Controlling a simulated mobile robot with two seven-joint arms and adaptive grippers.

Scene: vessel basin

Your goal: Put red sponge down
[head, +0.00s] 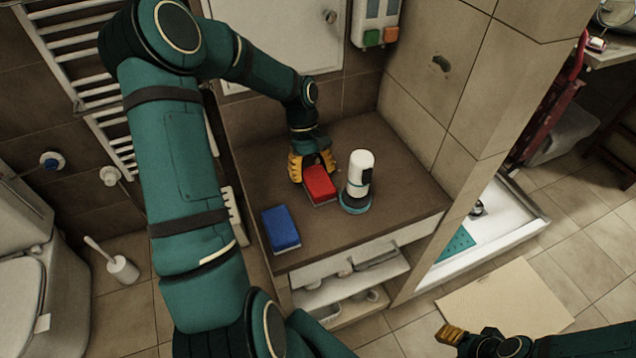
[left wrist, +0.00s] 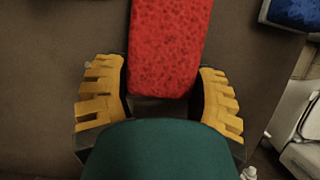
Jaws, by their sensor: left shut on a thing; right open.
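The red sponge (head: 320,183) is at the brown counter (head: 370,226), between the yellow fingers of my left gripper (head: 312,168). In the left wrist view the red sponge (left wrist: 168,45) extends out from between the fingers of my left gripper (left wrist: 162,92), which is shut on it. I cannot tell for sure whether its underside touches the counter. My right gripper (head: 451,334) is at the bottom right of the head view, low over the floor, open and away from the counter.
A blue sponge (head: 281,228) lies on the counter's left front. Bare counter lies in front and at the back right. Drawers are below; a tiled wall (head: 446,70) bounds the right.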

